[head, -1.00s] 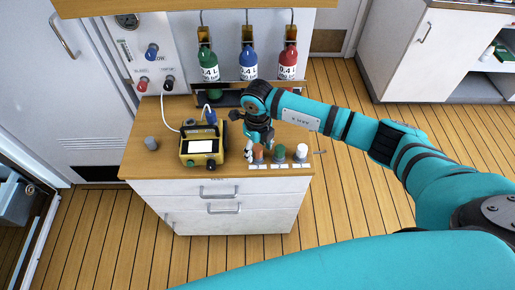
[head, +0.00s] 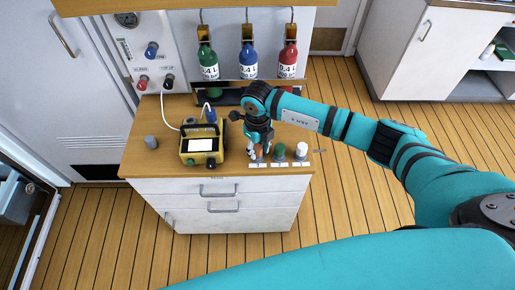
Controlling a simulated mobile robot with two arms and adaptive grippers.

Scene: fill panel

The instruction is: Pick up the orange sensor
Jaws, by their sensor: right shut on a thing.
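The orange sensor (head: 259,153) is a small cylinder standing at the left of a row on the cabinet's wooden top, above a white label. My right gripper (head: 257,150) reaches down over it from above, with its fingers around the sensor's upper part. It is shut on the orange sensor, which partly hides behind the fingers. Any gap between the sensor and the top is too small to tell. My left gripper is not in view; only a teal arm part of mine crosses the bottom.
A green sensor (head: 279,151) and a white sensor (head: 301,150) stand close on the right. A yellow device (head: 202,146) stands to the left, with a grey cylinder (head: 151,142) beyond it. Green, blue and red bottles (head: 248,63) hang behind the cabinet (head: 150,165).

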